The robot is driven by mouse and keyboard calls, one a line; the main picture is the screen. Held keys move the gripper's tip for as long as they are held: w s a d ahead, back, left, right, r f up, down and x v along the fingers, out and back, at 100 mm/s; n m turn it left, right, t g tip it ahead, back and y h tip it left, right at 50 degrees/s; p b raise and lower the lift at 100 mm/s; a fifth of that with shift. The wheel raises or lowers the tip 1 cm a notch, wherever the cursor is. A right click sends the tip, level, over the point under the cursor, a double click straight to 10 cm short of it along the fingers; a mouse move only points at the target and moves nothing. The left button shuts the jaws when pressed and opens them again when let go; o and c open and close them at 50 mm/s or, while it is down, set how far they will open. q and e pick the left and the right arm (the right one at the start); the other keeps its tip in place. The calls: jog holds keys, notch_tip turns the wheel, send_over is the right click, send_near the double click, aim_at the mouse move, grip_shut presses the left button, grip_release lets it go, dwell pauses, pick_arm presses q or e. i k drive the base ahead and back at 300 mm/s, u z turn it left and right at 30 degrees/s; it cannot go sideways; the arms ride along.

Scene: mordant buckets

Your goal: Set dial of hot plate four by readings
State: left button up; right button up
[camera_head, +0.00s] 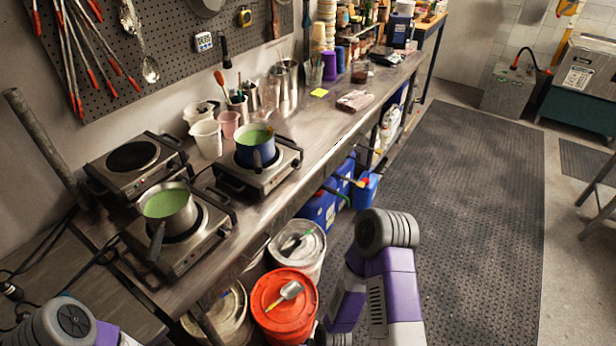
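Three hot plates stand on the steel bench. The back left hot plate (163,145) has a bare dark burner. The front left hot plate (212,234) carries a steel pot (187,219) of green liquid, its dark handle pointing to the front. The right hot plate (285,166) carries a blue pot (256,157) with green contents. I cannot tell which is number four. Their dials and any readings are too small or hidden to make out. My left and right arms show at the bottom, but neither gripper is in view.
White beakers (205,138), a pink cup (229,124) and steel tool holders (239,108) stand behind the plates. An orange-lidded bucket (270,290) and blue jugs (318,210) stand below. The dark floor mat (470,180) is clear.

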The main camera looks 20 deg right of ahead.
aim_at(296, 164)
jog(key=k, duration=1)
jog(key=z, duration=0.95)
jog(key=i, duration=2.2)
jog(key=u, duration=0.95)
